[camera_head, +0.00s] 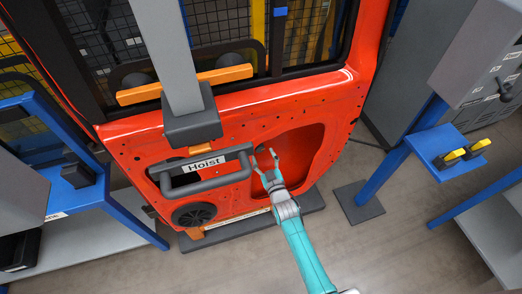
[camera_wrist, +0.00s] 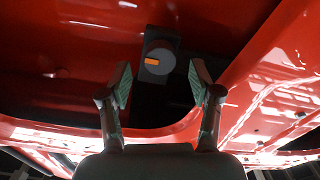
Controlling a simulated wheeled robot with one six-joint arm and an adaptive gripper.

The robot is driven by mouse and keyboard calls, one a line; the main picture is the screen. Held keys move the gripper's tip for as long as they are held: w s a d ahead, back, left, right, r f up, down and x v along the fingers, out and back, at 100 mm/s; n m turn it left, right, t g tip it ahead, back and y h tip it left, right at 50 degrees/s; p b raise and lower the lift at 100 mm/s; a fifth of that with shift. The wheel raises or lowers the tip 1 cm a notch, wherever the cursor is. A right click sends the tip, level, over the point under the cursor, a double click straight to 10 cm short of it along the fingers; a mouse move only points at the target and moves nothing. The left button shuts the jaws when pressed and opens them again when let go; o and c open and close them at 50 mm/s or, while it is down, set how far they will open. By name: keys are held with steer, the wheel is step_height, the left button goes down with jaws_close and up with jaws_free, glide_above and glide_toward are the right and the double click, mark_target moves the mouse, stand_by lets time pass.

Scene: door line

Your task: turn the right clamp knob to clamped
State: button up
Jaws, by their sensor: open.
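A dark round knob (camera_wrist: 158,57) with an orange mark on its left side sits on a dark rectangular plate in the wrist view. It lies beyond and between my fingertips, a little above them in the picture, with a gap to both. I cannot make out the knob in the head view. My gripper (camera_head: 265,158) is open and empty in front of the lower right opening of the red door (camera_head: 235,110). Its two fingers (camera_wrist: 160,88) also show in the wrist view, spread apart.
A grey hoist handle (camera_head: 206,174) labelled "Hoist" is just left of my gripper. The opening's red edge surrounds the gripper's area. A blue stand (camera_head: 423,147) with yellow-and-black items is on the right. A blue frame (camera_head: 120,215) is on the left.

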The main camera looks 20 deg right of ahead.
mark_target(261, 150)
steer(key=shift+w, duration=1.75)
steer(key=c, duration=1.1)
